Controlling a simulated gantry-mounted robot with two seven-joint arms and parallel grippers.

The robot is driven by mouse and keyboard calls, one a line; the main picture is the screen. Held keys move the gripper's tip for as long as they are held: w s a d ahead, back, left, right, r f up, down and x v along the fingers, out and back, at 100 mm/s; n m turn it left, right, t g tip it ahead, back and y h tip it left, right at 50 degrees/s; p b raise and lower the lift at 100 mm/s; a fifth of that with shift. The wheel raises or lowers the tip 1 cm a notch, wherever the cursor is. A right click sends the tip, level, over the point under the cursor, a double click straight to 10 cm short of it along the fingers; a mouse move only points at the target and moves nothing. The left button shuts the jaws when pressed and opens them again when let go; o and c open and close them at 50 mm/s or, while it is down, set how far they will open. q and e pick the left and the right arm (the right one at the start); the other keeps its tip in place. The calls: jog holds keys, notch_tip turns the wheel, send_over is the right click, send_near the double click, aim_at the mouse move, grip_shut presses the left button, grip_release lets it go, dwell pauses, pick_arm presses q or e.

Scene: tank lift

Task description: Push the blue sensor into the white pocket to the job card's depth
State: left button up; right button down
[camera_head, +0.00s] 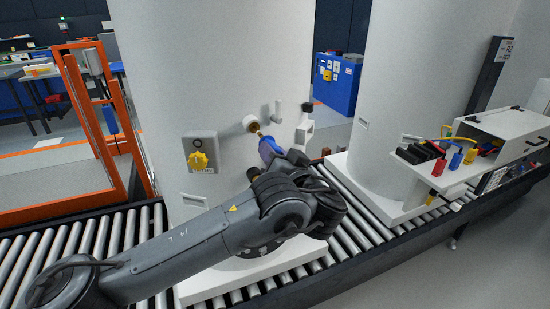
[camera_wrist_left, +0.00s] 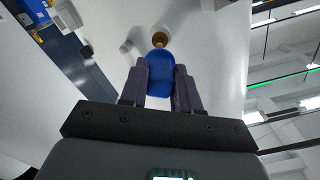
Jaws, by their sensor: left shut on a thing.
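The blue sensor (camera_head: 268,148) is held by my left gripper (camera_head: 273,157) in front of the near white tank. Its brass-coloured front end points up-left at the white pocket (camera_head: 250,121), a short round stub on the tank wall. The brass part appears to meet the pocket mouth; I cannot tell how far in it is. In the left wrist view the blue sensor (camera_wrist_left: 158,72) sits between the two dark fingers of my left gripper (camera_wrist_left: 160,85), with a brass round part (camera_wrist_left: 160,40) just beyond it. My right gripper is not in view.
A grey plate with a yellow knob (camera_head: 198,160) is left of the pocket. White fittings (camera_head: 305,127) stick out to its right. The tank stands over a roller conveyor (camera_head: 360,222). A second white tank and a white case (camera_head: 500,135) with coloured parts stand at right.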

pick_arm(q)
jog(key=shift+b+x, duration=0.9)
jog(key=shift+x, duration=0.25)
jog(key=shift+b+x, duration=0.6)
jog(key=shift+x, duration=0.55)
jog(key=o, duration=1.1)
jog(key=shift+s+d, duration=0.25)
jog(key=shift+s, duration=0.2)
jog(key=v, duration=1)
jog(key=shift+a+p, duration=0.1)
jog(key=shift+p, duration=0.2)
